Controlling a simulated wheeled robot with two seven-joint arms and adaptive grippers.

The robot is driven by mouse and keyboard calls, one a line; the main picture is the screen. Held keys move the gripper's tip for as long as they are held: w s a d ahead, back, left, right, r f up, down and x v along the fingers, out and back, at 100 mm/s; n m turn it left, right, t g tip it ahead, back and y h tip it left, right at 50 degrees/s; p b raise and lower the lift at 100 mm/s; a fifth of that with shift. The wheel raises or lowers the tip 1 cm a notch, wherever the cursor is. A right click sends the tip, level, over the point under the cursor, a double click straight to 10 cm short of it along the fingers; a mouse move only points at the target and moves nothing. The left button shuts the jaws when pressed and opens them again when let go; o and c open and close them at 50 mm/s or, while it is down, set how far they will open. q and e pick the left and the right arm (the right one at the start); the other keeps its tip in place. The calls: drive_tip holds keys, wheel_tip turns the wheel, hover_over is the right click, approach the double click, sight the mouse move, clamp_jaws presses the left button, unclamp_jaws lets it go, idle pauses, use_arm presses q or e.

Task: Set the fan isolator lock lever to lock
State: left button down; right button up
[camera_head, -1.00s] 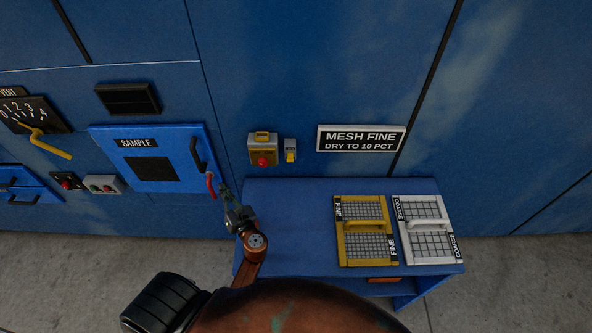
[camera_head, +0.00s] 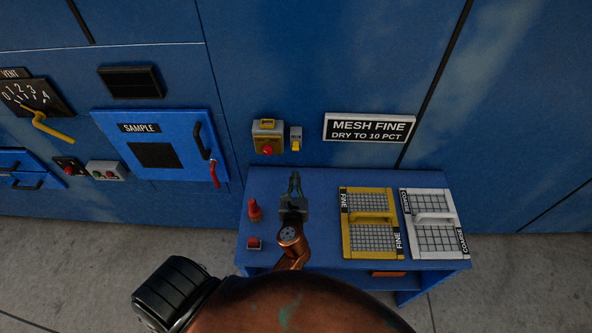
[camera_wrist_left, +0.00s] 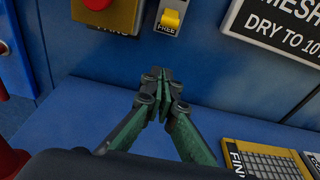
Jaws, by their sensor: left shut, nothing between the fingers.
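The lock lever (camera_head: 296,146) is a small yellow lever on a narrow grey plate on the blue wall. In the left wrist view the yellow lever (camera_wrist_left: 171,19) sits low on its plate, just above the word FREE. Beside it on the left is a yellow and grey box (camera_head: 267,138) with a red knob, also partly seen in the left wrist view (camera_wrist_left: 107,12). My left gripper (camera_head: 294,178) is shut and empty, below the lever and in front of the wall, apart from it. Its closed fingertips (camera_wrist_left: 158,74) point toward the wall. My right gripper is out of view.
A blue bench (camera_head: 320,179) stands below, with a yellow FINE mesh frame (camera_head: 371,231), a white COARSE one (camera_head: 432,235) and red items (camera_head: 254,211) at its left. The MESH FINE sign (camera_head: 369,128) is right of the lever. The SAMPLE door (camera_head: 183,170) is left.

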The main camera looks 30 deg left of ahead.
sight(296, 146)
use_arm(q)
drive_tip(key=w+a+r+p, duration=0.2)
drive_tip(key=w+a, duration=0.2)
drive_tip(key=w, duration=0.2)
drive_tip(key=shift+w+r, duration=0.2)
drive_tip(key=shift+w, duration=0.2)
drive_tip(key=shift+a, duration=0.15)
